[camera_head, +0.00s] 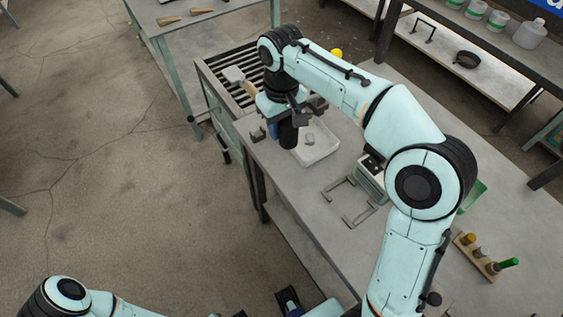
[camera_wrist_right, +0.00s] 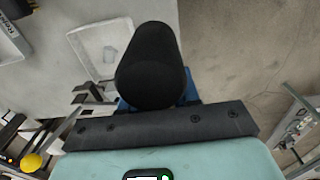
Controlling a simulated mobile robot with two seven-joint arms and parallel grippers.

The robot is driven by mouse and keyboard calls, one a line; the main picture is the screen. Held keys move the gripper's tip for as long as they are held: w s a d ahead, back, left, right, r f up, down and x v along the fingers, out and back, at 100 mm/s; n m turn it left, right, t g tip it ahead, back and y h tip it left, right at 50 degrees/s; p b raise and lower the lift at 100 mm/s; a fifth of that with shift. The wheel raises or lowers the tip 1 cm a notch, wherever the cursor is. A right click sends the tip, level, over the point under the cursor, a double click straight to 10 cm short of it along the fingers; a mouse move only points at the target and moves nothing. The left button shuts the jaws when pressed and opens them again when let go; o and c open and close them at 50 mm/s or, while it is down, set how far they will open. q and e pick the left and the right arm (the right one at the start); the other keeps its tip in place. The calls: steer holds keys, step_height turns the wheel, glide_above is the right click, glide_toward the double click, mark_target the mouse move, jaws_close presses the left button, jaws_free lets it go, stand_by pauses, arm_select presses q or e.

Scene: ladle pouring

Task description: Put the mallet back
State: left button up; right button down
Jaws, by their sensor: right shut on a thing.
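The mallet (camera_head: 234,75) shows a pale grey head and a short stretch of wooden handle, over the slatted rack in the head view. Its handle runs down and right behind my right wrist. My right gripper (camera_head: 284,134) points down near the table's left edge, shut on the mallet. The grip itself is hidden by the wrist. In the right wrist view, a large black rounded part of my gripper (camera_wrist_right: 152,68) fills the middle, and I cannot make out the mallet there. My left gripper (camera_head: 289,300) is partly in view at the bottom edge; its jaws are unclear.
A white tray (camera_head: 326,150) with a small grey lump stands right of my right gripper; it also shows in the wrist view (camera_wrist_right: 82,48). The slatted rack (camera_head: 207,78) lies behind. A small wooden stand (camera_head: 467,255) holds several coloured-top items.

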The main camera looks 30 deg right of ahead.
step_height(320, 180, down, 13)
steer(key=shift+r+b, duration=0.15)
steer(key=shift+b, duration=0.9)
steer(key=shift+f, duration=0.35)
steer(key=shift+f+b, duration=0.25)
steer(key=shift+b, duration=0.05)
steer(key=c, duration=0.8)
jaws_free()
step_height(320, 180, up, 13)
steer(key=p, duration=0.3)
steer(key=shift+s+r, duration=0.1)
steer(key=shift+s, duration=0.05)
